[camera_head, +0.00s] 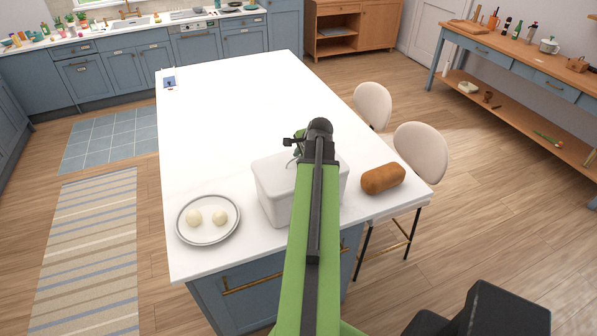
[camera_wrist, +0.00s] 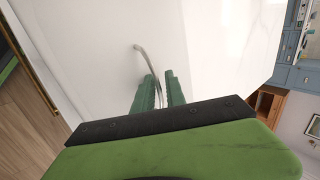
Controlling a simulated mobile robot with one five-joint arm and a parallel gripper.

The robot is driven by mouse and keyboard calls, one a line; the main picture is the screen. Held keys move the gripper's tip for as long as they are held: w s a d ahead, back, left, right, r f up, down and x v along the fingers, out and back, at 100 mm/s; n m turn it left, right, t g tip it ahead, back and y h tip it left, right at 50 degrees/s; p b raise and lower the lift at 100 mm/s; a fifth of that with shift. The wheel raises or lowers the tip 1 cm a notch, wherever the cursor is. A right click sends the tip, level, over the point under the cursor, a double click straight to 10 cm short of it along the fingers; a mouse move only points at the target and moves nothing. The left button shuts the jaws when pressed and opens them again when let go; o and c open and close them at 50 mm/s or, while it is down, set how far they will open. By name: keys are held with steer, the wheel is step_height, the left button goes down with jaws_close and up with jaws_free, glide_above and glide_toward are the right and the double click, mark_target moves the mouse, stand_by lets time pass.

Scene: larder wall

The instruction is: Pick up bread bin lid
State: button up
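The white bread bin (camera_head: 272,195) stands on the white island top, left of a brown loaf. Its pale lid (camera_head: 270,168) is on top, partly hidden by my arm. In the wrist view the lid's thin metal handle (camera_wrist: 140,52) arches up and passes between my gripper's two green fingers (camera_wrist: 160,90). The fingers are apart, with a narrow gap around the handle, so the gripper looks open. In the head view my gripper (camera_head: 298,150) is low over the lid, mostly hidden by the arm's end.
A loaf (camera_head: 383,179) lies right of the bin. A grey-rimmed plate (camera_head: 208,220) with two pale round items sits to the left. The island top (camera_head: 240,105) behind the bin is mostly clear. Two chairs (camera_head: 421,150) stand at the right edge.

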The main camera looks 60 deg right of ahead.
steer(key=shift+s+d, duration=0.1)
steer(key=shift+s, duration=0.1)
jaws_close()
steer(key=shift+s+d, duration=0.1)
stand_by(1.0)
